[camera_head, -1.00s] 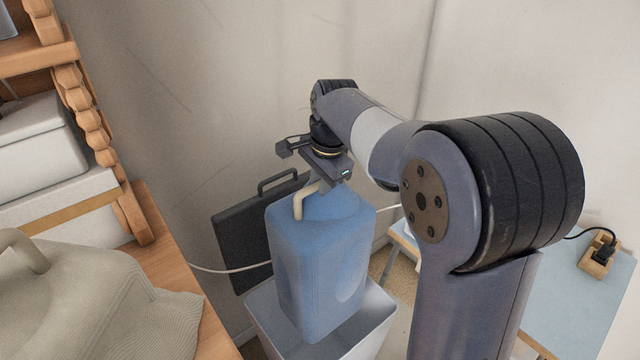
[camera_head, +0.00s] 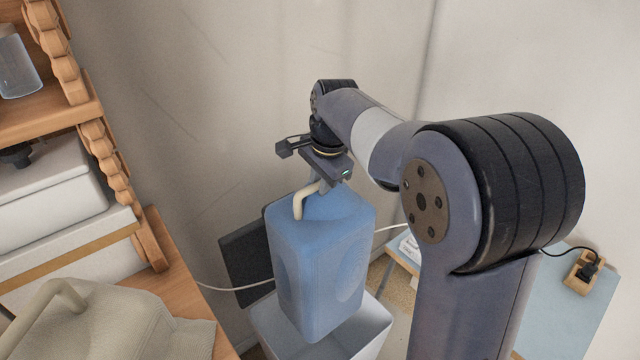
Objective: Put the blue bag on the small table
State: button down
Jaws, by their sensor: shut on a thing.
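The blue bag (camera_head: 320,265) hangs upright from my gripper (camera_head: 322,185), with a cream handle at its top. My gripper is shut on the bag near that handle; the fingertips are partly hidden. In the picture the bag overlaps an open white bin (camera_head: 374,335) below it. A low table with a light blue top (camera_head: 570,315) stands at the lower right, partly hidden behind my arm; I cannot tell if it is the small table.
A wooden dresser (camera_head: 185,275) stands at the left, with a grey-beige bag (camera_head: 110,320) on it. A dark case (camera_head: 245,265) leans by the wall behind the blue bag. A white cable crosses behind the bag. A wooden block with a black plug (camera_head: 583,273) sits on the light blue table.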

aim_at(539, 319)
jog(key=k+l, duration=0.15)
jog(key=k, duration=0.35)
jog(key=k+l, duration=0.15)
jog(key=k, duration=0.3)
